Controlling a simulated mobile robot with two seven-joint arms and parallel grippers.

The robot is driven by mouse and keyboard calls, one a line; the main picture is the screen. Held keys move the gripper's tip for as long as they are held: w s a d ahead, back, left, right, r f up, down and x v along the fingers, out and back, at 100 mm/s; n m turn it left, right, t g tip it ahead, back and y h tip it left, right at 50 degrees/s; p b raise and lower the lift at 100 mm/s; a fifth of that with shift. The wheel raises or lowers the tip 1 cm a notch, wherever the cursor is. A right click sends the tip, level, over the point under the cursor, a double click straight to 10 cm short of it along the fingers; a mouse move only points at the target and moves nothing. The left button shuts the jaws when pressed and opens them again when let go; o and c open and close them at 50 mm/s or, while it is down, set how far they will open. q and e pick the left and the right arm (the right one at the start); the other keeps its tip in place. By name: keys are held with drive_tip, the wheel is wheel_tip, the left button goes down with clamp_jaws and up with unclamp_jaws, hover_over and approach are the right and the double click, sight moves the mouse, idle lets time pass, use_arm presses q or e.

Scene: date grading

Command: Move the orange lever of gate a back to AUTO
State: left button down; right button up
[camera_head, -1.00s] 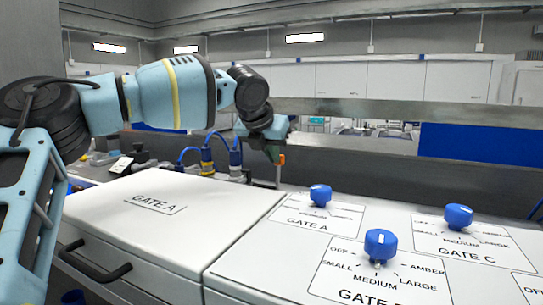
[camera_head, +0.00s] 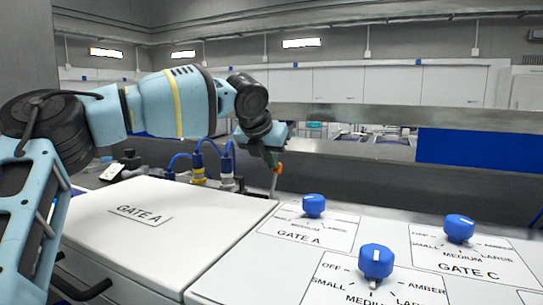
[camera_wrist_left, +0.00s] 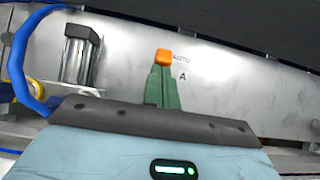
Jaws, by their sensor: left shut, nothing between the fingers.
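The orange lever (camera_head: 279,168) of gate A stands behind the white cabinet top, with its orange tip up. In the left wrist view the orange tip (camera_wrist_left: 164,56) shows just beyond the green fingers, beside the printed words AUTO and A. My left gripper (camera_head: 272,158) is shut with nothing between its fingers. Its fingertips (camera_wrist_left: 162,72) are at the lever's tip in the picture; I cannot tell whether they touch it. The lever's lower part is hidden behind the fingers in the wrist view. My right gripper is in neither view.
The white GATE A cover (camera_head: 190,205) lies in front of the lever. Blue knobs for gate A (camera_head: 314,205) and gate C (camera_head: 459,228), and another knob (camera_head: 376,261), stand on the panel to the right. Blue hoses (camera_head: 197,160) rise left of the lever.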

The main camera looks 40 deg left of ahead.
use_arm(q)
drive_tip(key=shift+s, duration=0.4)
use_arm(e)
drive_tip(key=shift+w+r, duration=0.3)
use_arm(q)
drive_tip(key=shift+d, duration=0.1)
drive_tip(key=w+r+p+v, duration=0.1)
drive_tip(key=v, duration=1.2)
drive_tip(key=shift+w+a, duration=0.15)
drive_tip(key=shift+a, duration=0.05)
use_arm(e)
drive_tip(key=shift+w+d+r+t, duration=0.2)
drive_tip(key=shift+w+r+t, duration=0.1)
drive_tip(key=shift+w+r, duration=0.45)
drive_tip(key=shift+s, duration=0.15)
